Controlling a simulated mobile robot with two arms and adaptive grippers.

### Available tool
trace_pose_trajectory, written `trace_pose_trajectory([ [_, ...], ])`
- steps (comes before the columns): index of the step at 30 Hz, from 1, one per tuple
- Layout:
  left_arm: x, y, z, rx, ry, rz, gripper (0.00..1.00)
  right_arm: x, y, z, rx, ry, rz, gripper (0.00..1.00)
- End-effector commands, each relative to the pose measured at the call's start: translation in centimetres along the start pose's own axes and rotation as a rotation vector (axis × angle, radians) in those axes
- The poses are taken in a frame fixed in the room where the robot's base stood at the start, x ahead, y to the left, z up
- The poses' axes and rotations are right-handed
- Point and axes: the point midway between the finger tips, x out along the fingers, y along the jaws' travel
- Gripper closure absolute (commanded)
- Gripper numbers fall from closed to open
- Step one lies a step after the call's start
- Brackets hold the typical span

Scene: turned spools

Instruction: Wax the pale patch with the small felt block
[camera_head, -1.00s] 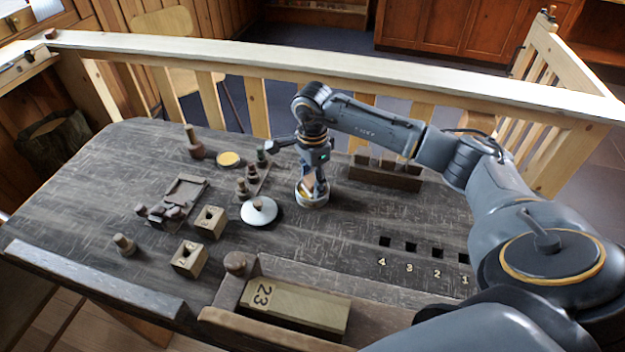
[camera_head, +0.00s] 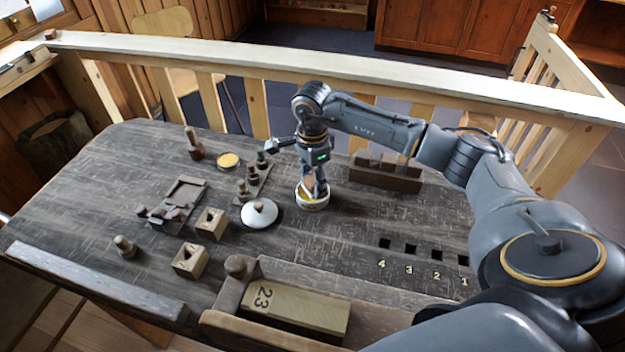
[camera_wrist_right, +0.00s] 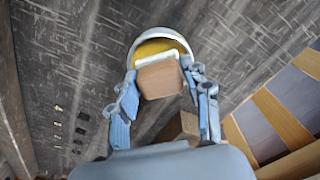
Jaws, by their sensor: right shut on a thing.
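My right gripper (camera_head: 314,186) is shut on the small felt block (camera_wrist_right: 160,80), a wooden block with a white felt edge. The gripper points down over a round, pale-rimmed tin of yellow wax (camera_head: 312,203). In the right wrist view the felt block overlaps the yellow wax (camera_wrist_right: 152,48) and hides part of it; I cannot tell whether the felt touches the wax. I cannot pick out the pale patch with certainty. A long tan block marked 23 (camera_head: 296,308) lies in the wooden trough at the front. My left gripper is not in view.
A white knobbed lid (camera_head: 259,213) lies left of the tin. Spools, two holed cubes (camera_head: 211,224) and another yellow-topped round (camera_head: 228,160) stand further left. A wooden rack (camera_head: 385,178) stands behind right. Numbered holes (camera_head: 411,247) lie front right. A railing (camera_head: 400,75) borders the back.

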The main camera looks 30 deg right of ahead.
Motion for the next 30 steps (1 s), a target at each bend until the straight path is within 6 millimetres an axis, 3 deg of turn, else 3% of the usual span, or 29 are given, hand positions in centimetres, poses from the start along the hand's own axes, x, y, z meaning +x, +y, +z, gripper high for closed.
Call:
trace_pose_trajectory([
  [18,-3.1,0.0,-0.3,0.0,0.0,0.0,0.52,-5.7,-0.2,-0.1,0.002,0.0,-0.009,0.77],
  [30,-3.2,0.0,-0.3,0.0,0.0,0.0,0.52,-6.0,-0.2,-0.1,0.002,0.0,-0.009,0.77],
])
